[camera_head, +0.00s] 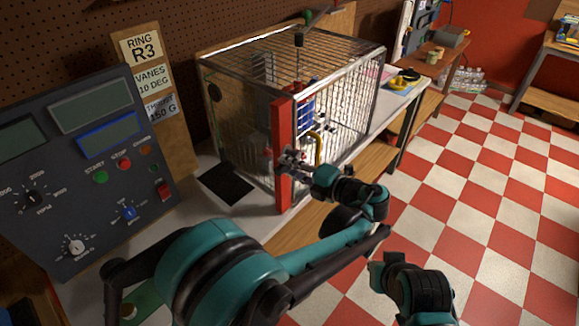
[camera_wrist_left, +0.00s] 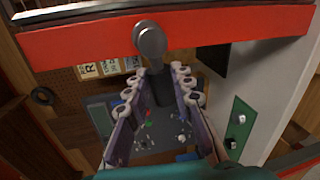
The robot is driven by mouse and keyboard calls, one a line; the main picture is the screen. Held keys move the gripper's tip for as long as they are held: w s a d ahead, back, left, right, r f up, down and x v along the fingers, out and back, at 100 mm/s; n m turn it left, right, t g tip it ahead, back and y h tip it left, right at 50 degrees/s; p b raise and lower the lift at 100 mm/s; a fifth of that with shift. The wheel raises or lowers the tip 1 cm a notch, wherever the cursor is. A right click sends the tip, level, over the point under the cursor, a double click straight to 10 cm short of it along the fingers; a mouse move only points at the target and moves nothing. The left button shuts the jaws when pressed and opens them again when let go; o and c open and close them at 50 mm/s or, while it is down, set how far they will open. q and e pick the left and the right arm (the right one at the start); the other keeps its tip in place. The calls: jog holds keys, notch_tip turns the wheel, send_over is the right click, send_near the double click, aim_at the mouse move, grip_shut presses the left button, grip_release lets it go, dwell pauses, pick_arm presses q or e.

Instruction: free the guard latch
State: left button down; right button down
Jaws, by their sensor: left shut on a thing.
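The guard is a wire-mesh cage (camera_head: 345,80) on the bench, with a red upright bar (camera_head: 283,140) at its near corner and a yellow handle (camera_head: 318,148) on its front. My left gripper (camera_head: 288,160) is at the red bar, in front of the cage. In the left wrist view the red bar (camera_wrist_left: 80,45) crosses the top, and a grey round latch knob (camera_wrist_left: 150,38) sits on it. The fingertips of my left gripper (camera_wrist_left: 160,82) are closed around the grey stem below the knob. In the head view the fingers hide the latch.
A control panel (camera_head: 85,150) with dials and buttons stands at left. A dark mat (camera_head: 226,183) lies on the bench near the cage. The checkered floor (camera_head: 480,180) at right is clear.

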pick_arm(q)
jog(key=c, duration=1.3)
grip_release()
jog(key=shift+r, duration=0.1)
